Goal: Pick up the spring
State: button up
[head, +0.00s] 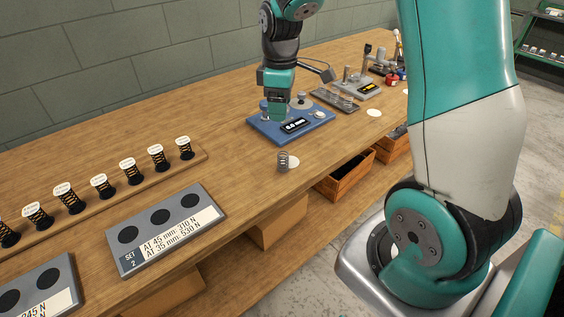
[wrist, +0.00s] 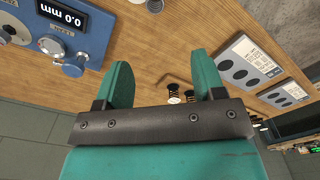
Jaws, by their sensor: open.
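A small grey coil spring (head: 283,160) stands upright near the front edge of the bench, at a pale round disc.
The blue device (head: 318,128) has a display reading 0.0 mm. Several black springs with white labels (head: 128,170) stand on a wooden strip (head: 200,158) at the left. A grey SET 2 plate (head: 212,200) lies before them. Wooden bins (head: 345,178) sit below the bench's front edge.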

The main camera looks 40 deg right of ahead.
aim_at(284, 154)
jog(key=f, duration=0.4)
jog(key=f+p, duration=0.1)
jog(key=f, duration=0.3)
jog(key=d+f, duration=0.1)
jog(key=f, duration=0.3)
jog(key=shift+w+f+p, duration=0.15)
jog(key=shift+f+p, duration=0.15)
jog(key=shift+p, duration=0.05)
jog(key=shift+s+f+p, duration=0.2)
jog(key=shift+f+p, duration=0.6)
jog(key=shift+f, duration=1.8)
jog(key=c, duration=1)
jog(key=shift+r, duration=0.1)
